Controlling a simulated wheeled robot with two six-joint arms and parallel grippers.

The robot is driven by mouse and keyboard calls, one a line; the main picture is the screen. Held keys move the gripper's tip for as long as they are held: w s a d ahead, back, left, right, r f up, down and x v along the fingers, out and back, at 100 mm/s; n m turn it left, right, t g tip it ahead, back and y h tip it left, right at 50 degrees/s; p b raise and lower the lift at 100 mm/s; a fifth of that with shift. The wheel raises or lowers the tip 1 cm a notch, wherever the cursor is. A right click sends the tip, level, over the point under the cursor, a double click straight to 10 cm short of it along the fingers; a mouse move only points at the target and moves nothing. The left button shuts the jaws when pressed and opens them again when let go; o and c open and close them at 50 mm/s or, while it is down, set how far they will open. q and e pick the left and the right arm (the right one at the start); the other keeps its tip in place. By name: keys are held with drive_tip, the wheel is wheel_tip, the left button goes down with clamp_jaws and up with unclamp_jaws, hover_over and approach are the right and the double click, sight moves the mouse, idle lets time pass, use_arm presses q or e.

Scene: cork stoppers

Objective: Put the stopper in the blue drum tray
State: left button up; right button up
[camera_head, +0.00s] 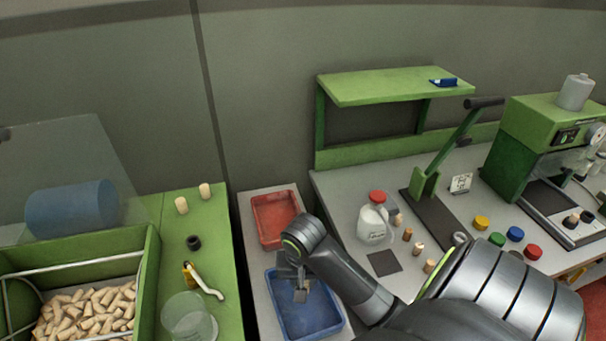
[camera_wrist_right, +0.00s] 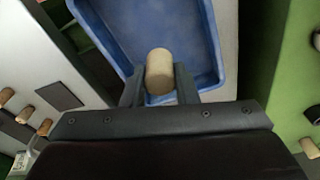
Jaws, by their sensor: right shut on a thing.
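The stopper (camera_wrist_right: 160,70) is a pale tan cork, seen in the right wrist view between the two fingers. My right gripper (camera_wrist_right: 160,88) is shut on it. The blue tray (camera_wrist_right: 120,22) lies behind and below the stopper in that view, and the cork shows over the tray near its edge. In the head view the blue tray (camera_head: 325,322) is at the bottom centre, with my right gripper (camera_head: 300,291) over it. The stopper cannot be made out there. I cannot tell its height above the tray floor. My left gripper is in neither view.
A red tray (camera_head: 272,218) sits behind the blue one. At left are a green bin of corks (camera_head: 95,312), a blue drum (camera_head: 72,208) and a clear jar (camera_head: 188,315). At right, a jug (camera_head: 374,220) and several loose corks stand on the grey bench.

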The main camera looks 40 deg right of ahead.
drive_tip(key=shift+a+f+b, duration=0.1)
drive_tip(key=shift+f+b, duration=0.3)
drive_tip(key=shift+f, duration=0.45)
drive_tip(key=shift+f+b, duration=0.55)
drive_tip(key=shift+f, duration=0.35)
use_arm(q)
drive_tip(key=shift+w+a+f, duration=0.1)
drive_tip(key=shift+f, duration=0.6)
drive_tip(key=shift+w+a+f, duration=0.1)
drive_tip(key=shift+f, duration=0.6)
use_arm(e)
drive_tip(key=shift+f, duration=1.2)
drive_tip(key=shift+f, duration=0.2)
drive_tip(key=o, duration=0.9)
drive_tip(key=shift+r, duration=0.15)
